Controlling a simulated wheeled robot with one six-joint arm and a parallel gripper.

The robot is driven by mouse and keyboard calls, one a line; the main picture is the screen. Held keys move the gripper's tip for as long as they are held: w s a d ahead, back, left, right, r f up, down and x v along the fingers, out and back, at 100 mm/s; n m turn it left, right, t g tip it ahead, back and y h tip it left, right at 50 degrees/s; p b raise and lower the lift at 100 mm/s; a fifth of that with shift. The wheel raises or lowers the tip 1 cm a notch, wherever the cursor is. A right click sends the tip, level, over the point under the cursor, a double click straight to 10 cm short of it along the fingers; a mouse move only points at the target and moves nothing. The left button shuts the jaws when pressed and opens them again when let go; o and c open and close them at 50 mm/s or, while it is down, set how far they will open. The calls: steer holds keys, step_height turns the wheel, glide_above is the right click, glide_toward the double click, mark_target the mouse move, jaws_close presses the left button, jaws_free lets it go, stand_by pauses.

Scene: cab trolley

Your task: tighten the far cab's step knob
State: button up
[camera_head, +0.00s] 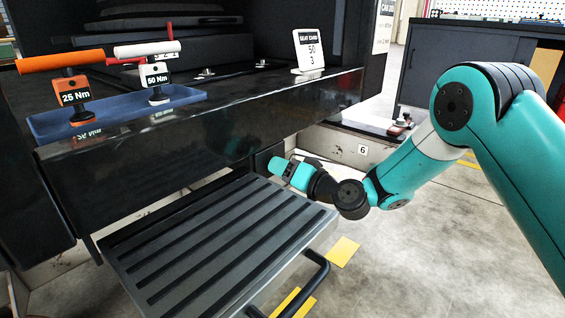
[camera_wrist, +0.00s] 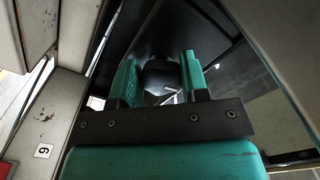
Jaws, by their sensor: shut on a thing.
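My gripper (camera_head: 283,168) reaches in from the right, under the cab's dark sill and beside the back right corner of the ribbed step (camera_head: 215,235). In the wrist view the two teal fingers of my gripper (camera_wrist: 159,70) stand on either side of a dark round knob (camera_wrist: 160,77) and are shut on it. A small light line shows beside the knob. In the head view the knob is hidden by my gripper and the sill's shadow. Whether the knob sits tight cannot be told.
A blue tray (camera_head: 190,97) on the sill (camera_head: 200,140) holds an orange 25 Nm tool (camera_head: 70,88) and a white 50 Nm tool (camera_head: 157,75). A seat card (camera_head: 308,50) stands to their right. A black handle (camera_head: 318,275) juts from the step's right side. Floor at right is open.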

steer(key=shift+m+p, duration=0.5)
steer(key=shift+m, duration=0.3)
steer(key=o, duration=0.9)
steer(key=b+v, duration=1.1)
steer(key=v, duration=0.6)
steer(key=shift+s+d, duration=0.1)
steer(key=shift+d, duration=0.05)
